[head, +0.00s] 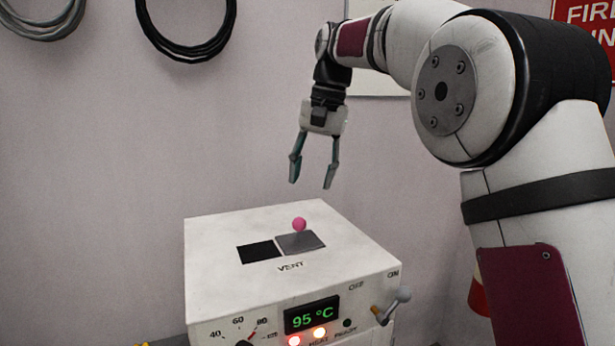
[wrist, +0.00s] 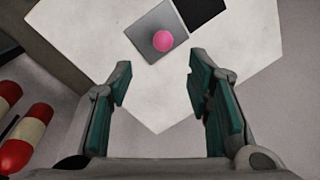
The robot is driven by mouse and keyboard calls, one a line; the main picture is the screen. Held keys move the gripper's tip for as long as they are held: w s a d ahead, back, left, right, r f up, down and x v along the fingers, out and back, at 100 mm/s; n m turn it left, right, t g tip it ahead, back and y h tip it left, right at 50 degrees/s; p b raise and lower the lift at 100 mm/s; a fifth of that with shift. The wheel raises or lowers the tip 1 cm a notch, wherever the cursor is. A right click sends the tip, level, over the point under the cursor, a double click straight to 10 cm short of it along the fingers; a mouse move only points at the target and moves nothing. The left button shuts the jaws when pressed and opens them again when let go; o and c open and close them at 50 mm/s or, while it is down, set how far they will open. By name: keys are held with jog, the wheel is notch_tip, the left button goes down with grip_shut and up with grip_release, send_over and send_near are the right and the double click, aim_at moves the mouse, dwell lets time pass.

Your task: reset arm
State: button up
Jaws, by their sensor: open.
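My gripper (head: 312,186) is open and empty, pointing down above the white machine box (head: 215,290). In the wrist view, my gripper (wrist: 157,80) shows its two teal-padded fingers apart with nothing between them. A pink ball-shaped knob (head: 299,224) stands on a grey plate (head: 314,241) on top of the box, below my fingertips and apart from them. The knob also shows in the wrist view (wrist: 163,41). A dark square opening (head: 258,252), the vent, lies left of the plate.
The box front has a 95 °C display (head: 312,316), lit lamps, a dial and a lever switch (head: 391,306). Red-and-cream cylinders (wrist: 30,137) lie at the left in the wrist view. Black cable (head: 190,50) hangs on the wall. The air left of my gripper is clear.

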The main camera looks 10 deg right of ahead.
jog(key=s+d+f+n+t, duration=0.1)
jog(key=s+d, duration=0.2)
jog(key=s, duration=0.5)
jog(key=s+d+f+n+t+h, duration=0.1)
jog(key=s+d, duration=0.2)
jog(key=s, duration=0.5)
jog(key=s+d+f+t, duration=0.1)
jog(key=s+d+t, duration=0.15)
jog(key=s, duration=0.65)
jog(key=s+d+f+n+h, duration=0.1)
jog(key=s+d+f, duration=0.1)
jog(key=s+f, duration=0.6)
jog(key=shift+s+n, duration=0.3)
jog(key=shift+s, duration=0.05)
